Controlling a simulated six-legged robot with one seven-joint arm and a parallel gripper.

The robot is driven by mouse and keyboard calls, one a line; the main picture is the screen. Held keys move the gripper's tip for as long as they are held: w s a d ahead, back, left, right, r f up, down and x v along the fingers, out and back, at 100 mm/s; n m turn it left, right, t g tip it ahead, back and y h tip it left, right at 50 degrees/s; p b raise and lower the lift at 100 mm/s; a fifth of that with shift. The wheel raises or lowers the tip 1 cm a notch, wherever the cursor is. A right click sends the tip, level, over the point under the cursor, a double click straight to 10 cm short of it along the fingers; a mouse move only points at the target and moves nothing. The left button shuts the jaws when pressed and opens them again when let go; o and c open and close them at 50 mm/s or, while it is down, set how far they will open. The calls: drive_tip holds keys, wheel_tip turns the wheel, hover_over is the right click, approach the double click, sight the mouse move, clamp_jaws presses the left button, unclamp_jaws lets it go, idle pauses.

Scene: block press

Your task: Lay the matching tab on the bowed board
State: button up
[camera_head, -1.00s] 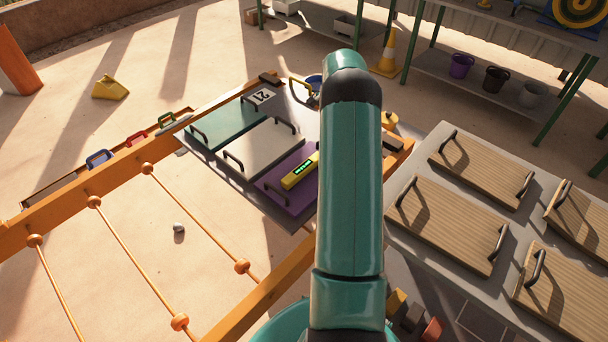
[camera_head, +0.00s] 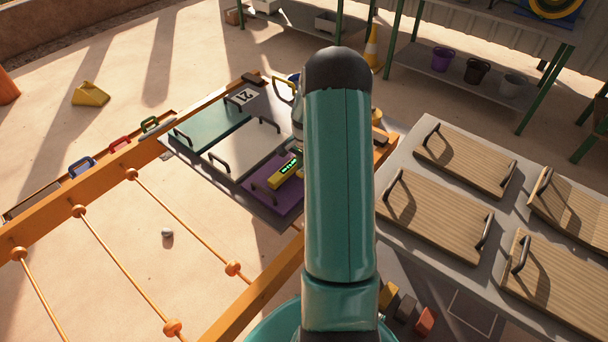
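Several wooden boards with dark handles lie on the grey table (camera_head: 388,236) at right: a back left board (camera_head: 465,160), a front left board (camera_head: 435,215), a back right board (camera_head: 575,212) and a front right board (camera_head: 560,285). The back right board shows a shading break across it, but I cannot tell surely which board is bowed. A yellow tab (camera_head: 388,294), a dark grey tab (camera_head: 405,308) and a red tab (camera_head: 425,321) stand at the table's near edge, beside my arm. My gripper's fingers are hidden behind my teal arm.
An orange-framed bench at left carries a green panel (camera_head: 208,127), a white panel (camera_head: 240,150) and a purple panel (camera_head: 262,200). A yellow level (camera_head: 285,172) with a green display lies on the purple one. An outlined square (camera_head: 472,314) marks the table front.

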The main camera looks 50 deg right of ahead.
drive_tip(key=shift+s+a+f, duration=0.1)
drive_tip(key=shift+a+f, duration=0.1)
drive_tip(key=shift+f, duration=0.75)
drive_tip(key=shift+s+a+f, duration=0.1)
drive_tip(key=shift+a+f, duration=0.05)
drive_tip(key=shift+f, duration=0.8)
drive_tip(key=shift+f, duration=0.2)
drive_tip(key=o, duration=1)
drive_tip(key=shift+o, duration=0.2)
drive_tip(key=shift+r, duration=0.1)
wheel_tip(320, 180, up, 12)
drive_tip(key=shift+r, duration=0.1)
